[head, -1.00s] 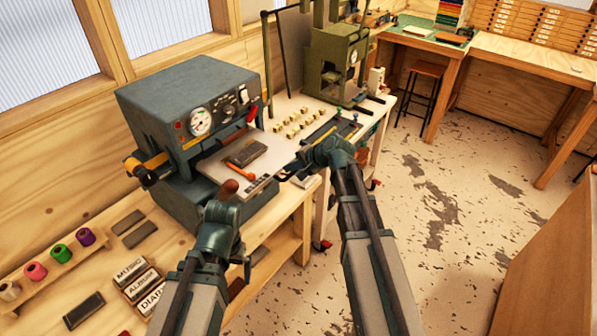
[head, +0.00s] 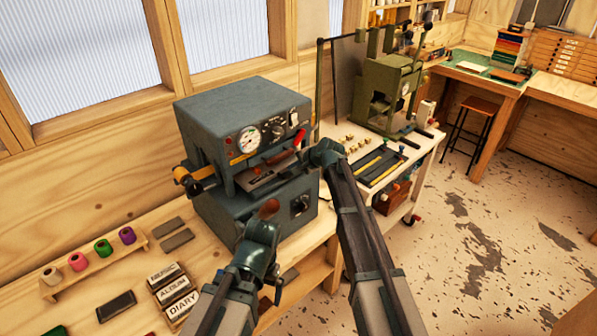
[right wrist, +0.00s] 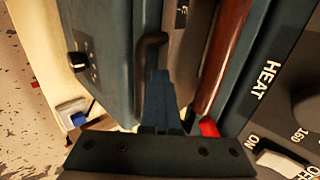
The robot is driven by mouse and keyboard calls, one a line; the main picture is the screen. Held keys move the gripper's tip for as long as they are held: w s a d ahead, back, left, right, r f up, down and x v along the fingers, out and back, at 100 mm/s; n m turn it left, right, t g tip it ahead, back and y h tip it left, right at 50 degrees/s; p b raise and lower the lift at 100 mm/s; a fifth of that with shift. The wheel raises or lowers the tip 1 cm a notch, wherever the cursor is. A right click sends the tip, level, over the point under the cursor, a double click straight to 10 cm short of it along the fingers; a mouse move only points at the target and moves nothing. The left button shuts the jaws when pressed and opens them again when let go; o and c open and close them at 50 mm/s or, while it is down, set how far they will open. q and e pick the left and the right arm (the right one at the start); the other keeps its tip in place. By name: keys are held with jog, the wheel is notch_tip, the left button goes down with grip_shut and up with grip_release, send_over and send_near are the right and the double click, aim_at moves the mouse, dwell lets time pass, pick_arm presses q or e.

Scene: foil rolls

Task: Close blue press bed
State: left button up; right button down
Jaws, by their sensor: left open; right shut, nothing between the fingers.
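The blue press (head: 235,115) stands on the bench in the head view, with a dial and switches on its upper front. Its bed (head: 272,176) sits back in the slot between upper and lower housing, partly in shadow. I cannot tell whether it is fully in. My right gripper (head: 318,158) is shut and empty at the right front of the slot. In the right wrist view its fingertips (right wrist: 158,75) point into the gap beside a dark bent bar (right wrist: 150,48). My left gripper (head: 265,226) is open, low before the press, near a brown round knob (head: 268,208).
A green press (head: 388,90) stands on the white table to the right. Thread spools (head: 104,248) and title blocks (head: 172,287) lie on the bench at lower left. A stool (head: 473,110) is farther back. The floor at right is clear.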

jog(key=shift+w+a+r, duration=0.1)
jog(key=shift+w+a, duration=0.05)
jog(key=shift+w, duration=0.1)
pick_arm(q)
jog(key=shift+r, duration=0.1)
pick_arm(e)
jog(key=shift+r, duration=0.1)
